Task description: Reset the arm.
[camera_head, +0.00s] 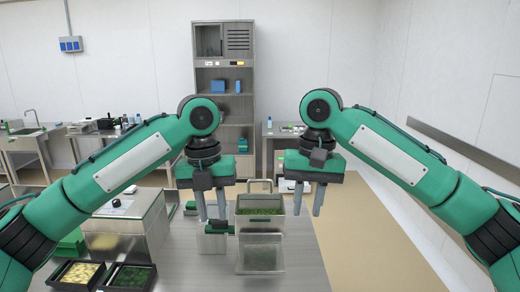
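My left gripper (211,219) points down with its two grey fingers apart and nothing visible between them. It hangs left of a metal container with green contents (278,222) on the steel table. My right gripper (308,214) also points down with its fingers apart and empty, to the right of that container. Both arms are bent and raised, coming in from either side. Whether the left fingertips touch the small metal block below them is hard to tell.
The steel table (300,265) is mostly bare at the right. A boxy steel machine (128,222) stands at left, with a tray of yellow pieces (56,285) and a dark tray of green pieces (130,288) before it. A tall shelf cabinet (238,105) stands behind.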

